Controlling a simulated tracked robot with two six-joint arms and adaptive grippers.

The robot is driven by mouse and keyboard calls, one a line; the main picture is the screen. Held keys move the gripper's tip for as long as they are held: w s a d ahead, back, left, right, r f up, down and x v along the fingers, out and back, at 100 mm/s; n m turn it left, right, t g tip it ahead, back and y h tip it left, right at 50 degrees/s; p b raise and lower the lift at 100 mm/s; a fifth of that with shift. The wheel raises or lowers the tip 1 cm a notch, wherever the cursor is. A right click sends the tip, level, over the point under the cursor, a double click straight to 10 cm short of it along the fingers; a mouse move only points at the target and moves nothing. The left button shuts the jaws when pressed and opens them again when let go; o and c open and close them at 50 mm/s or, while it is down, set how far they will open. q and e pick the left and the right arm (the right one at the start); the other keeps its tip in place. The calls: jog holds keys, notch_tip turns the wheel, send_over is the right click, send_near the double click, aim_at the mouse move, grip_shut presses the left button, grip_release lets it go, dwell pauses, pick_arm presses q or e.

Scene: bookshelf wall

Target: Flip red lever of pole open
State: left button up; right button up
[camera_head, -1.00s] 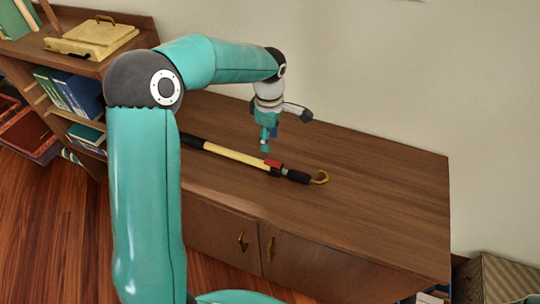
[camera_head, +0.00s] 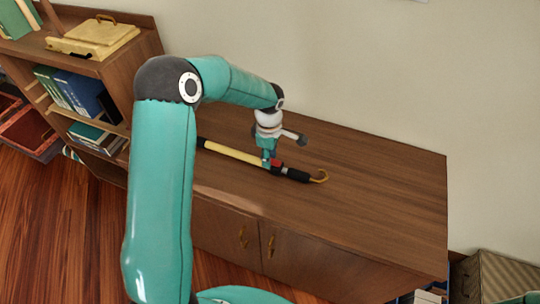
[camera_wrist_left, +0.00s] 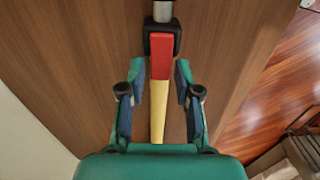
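The pole (camera_head: 232,152) lies on the wooden cabinet top, with a yellow shaft, black sections and a brass hook at its right end. Its red lever (camera_head: 277,163) sits beside the black clamp and is partly hidden by my left gripper (camera_head: 268,160) in the head view. In the left wrist view the red lever (camera_wrist_left: 162,55) lies flat in line with the yellow shaft (camera_wrist_left: 158,112), below the black clamp (camera_wrist_left: 162,30). My left gripper's fingers (camera_wrist_left: 160,72) are open, one on each side of the pole at the lever's lower end, with a gap on both sides. My right gripper is out of view.
The wooden cabinet top (camera_head: 385,195) is clear around the pole. A wall stands behind it. A bookshelf with books (camera_head: 75,93) and a yellow box (camera_head: 97,34) is at the left. A woven basket (camera_head: 500,275) stands on the right below the cabinet.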

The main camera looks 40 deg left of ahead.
aim_at(279, 163)
pick_arm(q)
grip_shut()
jog(key=shift+y+b, duration=0.3)
jog(key=shift+b, duration=0.4)
jog(key=d+y+b, duration=0.1)
jog(key=y+b, duration=0.1)
jog(key=b, duration=0.2)
jog(key=d+r+g+y+b, duration=0.1)
jog(key=y+b, duration=0.2)
jog(key=b, duration=0.1)
jog(key=d+y+b, duration=0.1)
jog(key=y+b, duration=0.2)
jog(key=b, duration=0.1)
jog(key=shift+w+r+g+b, duration=0.15)
jog(key=shift+w+g+b, duration=0.2)
jog(key=shift+w+g, duration=0.05)
jog(key=shift+d+r+g+y+b, duration=0.2)
jog(key=shift+d+y+b, duration=0.1)
jog(key=shift+y+b, duration=0.45)
jog(key=shift+d+r+g+y+b, duration=0.1)
jog(key=shift+d+g+y+b, duration=0.15)
jog(key=shift+y+b, duration=0.45)
jog(key=shift+o, duration=2.2)
grip_release()
jog(key=shift+w+d+r, duration=0.1)
jog(key=shift+d, duration=0.05)
